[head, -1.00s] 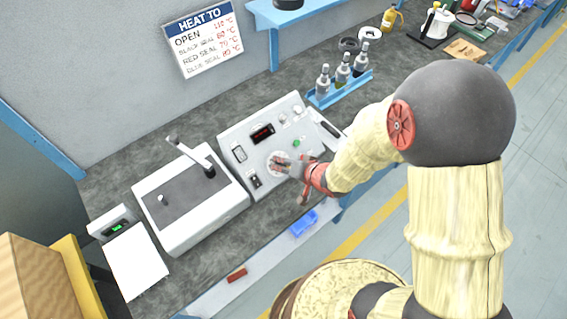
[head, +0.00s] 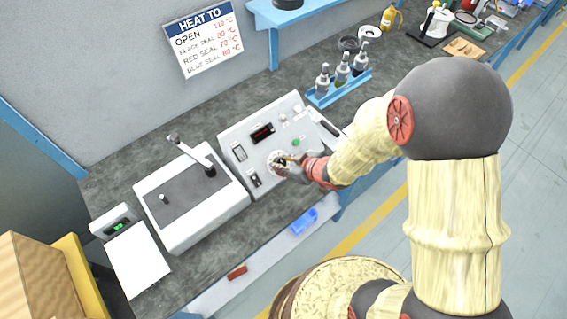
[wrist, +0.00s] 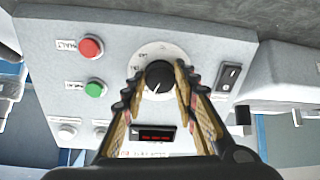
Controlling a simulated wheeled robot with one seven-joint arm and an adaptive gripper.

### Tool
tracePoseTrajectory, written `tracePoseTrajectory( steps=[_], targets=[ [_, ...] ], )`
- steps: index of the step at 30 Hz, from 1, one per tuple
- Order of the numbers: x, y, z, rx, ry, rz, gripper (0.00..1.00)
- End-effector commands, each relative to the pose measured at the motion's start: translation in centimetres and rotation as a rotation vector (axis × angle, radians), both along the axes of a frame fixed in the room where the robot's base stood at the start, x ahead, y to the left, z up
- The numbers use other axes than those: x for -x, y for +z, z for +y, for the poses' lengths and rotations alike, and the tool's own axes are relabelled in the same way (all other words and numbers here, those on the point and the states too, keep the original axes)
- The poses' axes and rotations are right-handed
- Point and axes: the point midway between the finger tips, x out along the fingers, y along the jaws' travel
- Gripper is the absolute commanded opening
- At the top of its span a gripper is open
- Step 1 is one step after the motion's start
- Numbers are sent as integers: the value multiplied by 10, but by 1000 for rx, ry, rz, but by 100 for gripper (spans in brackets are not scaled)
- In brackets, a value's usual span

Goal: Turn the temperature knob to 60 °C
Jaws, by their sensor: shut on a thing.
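The temperature knob (wrist: 159,76) is black with a white pointer line, set in a pale round dial (wrist: 160,50) on a light grey control panel. In the wrist view my gripper (wrist: 157,80) has its two fingers on either side of the knob, closed on it. In the head view my gripper (head: 284,164) reaches the dial from the right and partly covers it. The pointer line slants toward the lower left in the wrist view. The dial's numbers are too small to read. A red-lit display (wrist: 155,135) sits on the panel; its digits are not legible.
A red button (wrist: 91,47) marked HALT and a green button (wrist: 95,89) are beside the dial. A black rocker switch (wrist: 228,77) is on its other side. A wall sign (head: 203,40) lists temperatures. A lever machine (head: 190,195) stands left of the panel, bottles (head: 342,72) behind.

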Motion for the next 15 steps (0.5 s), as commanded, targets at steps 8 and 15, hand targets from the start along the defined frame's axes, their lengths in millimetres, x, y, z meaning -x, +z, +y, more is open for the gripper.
tracePoseTrajectory(
  steps=[8,15],
  targets=[
    [0,-1,0,154,184,-103,4],
    [0,-1,0,289,347,-193,4]
  ],
)
